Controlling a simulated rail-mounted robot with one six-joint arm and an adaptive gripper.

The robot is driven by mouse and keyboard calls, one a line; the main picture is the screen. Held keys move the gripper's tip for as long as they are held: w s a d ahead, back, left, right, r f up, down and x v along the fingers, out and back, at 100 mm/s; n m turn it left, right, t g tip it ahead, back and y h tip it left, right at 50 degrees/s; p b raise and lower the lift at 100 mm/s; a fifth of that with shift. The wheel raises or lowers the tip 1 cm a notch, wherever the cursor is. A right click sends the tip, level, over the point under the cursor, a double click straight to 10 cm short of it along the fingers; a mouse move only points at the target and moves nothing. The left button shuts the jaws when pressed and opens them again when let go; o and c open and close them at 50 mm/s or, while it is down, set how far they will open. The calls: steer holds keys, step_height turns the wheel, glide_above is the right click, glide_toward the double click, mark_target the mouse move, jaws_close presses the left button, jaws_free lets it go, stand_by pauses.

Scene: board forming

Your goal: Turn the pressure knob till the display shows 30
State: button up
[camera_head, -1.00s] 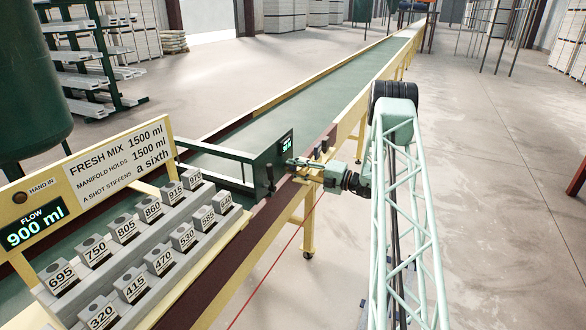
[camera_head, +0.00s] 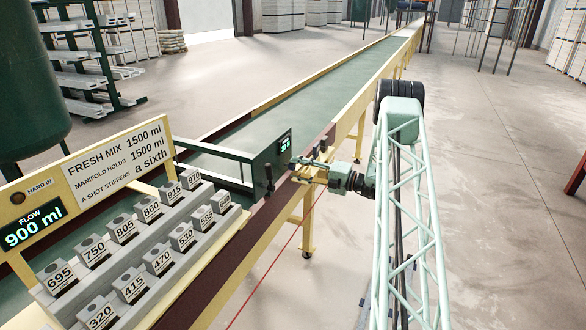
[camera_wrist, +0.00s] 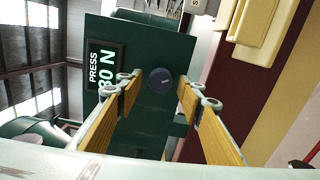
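The pressure knob (camera_wrist: 160,80) is a dark round dial with a small pale mark, on a dark green panel (camera_wrist: 150,45). The panel also shows in the head view (camera_head: 264,165). The lit display (camera_wrist: 104,68) reads PRESS and what looks like 30 N; a finger partly covers its first digit. In the head view the display (camera_head: 285,142) is too small to read surely. My gripper (camera_wrist: 158,88) is open, its yellow fingers on either side of the knob with visible gaps. In the head view my gripper (camera_head: 302,165) is just off the panel's right side.
A long conveyor (camera_head: 300,98) runs behind the panel. A rack of numbered blocks (camera_head: 150,250) and a sign with a 900 ml flow display (camera_head: 33,228) stand at left.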

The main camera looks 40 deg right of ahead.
steer(key=v, duration=0.9)
steer(key=shift+s, duration=0.25)
steer(key=shift+d, duration=0.1)
stand_by(0.4)
